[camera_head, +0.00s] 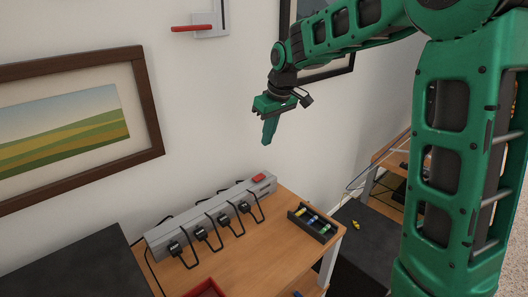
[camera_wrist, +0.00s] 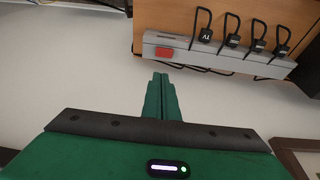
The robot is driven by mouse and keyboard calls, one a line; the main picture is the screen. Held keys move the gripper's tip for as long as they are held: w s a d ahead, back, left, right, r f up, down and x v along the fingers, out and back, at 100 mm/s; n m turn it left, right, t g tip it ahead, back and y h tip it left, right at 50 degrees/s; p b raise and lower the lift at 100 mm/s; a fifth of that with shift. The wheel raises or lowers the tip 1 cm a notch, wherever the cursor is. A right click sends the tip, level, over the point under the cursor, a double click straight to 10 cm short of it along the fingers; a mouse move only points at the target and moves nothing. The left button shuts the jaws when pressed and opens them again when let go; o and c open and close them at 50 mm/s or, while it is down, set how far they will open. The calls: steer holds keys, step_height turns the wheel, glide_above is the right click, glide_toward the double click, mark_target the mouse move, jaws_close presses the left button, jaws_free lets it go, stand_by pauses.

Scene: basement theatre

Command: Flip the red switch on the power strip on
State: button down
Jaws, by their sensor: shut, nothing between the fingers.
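The grey power strip (camera_head: 208,222) lies along the back edge of the wooden table, against the wall. Its red switch (camera_head: 259,177) is at the strip's right end, and several black plugs sit in its sockets. In the wrist view the strip (camera_wrist: 232,60) runs across the upper right, with the red switch (camera_wrist: 164,53) at its left end. My green gripper (camera_head: 267,131) is in the air above the switch end of the strip, apart from it. Its fingers are shut and empty. In the wrist view the fingertips (camera_wrist: 160,80) appear just below the switch. The switch's tilt is too small to tell.
A dark tray (camera_head: 313,223) with batteries stands on the table (camera_head: 262,262), right of the strip. A red tray (camera_head: 206,288) is at the front. Black cords loop out from the strip. A framed picture (camera_head: 152,101) and a red-handled wall lever (camera_head: 194,28) are on the wall.

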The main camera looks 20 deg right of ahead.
steer(key=shift+w+d, duration=0.15)
steer(key=shift+d, duration=0.1)
glide_above(261, 174)
steer(key=s, duration=0.1)
steer(key=f, duration=1.2)
steer(key=shift+s+d, duration=0.15)
steer(key=shift+d, duration=0.05)
steer(key=shift+f, duration=0.8)
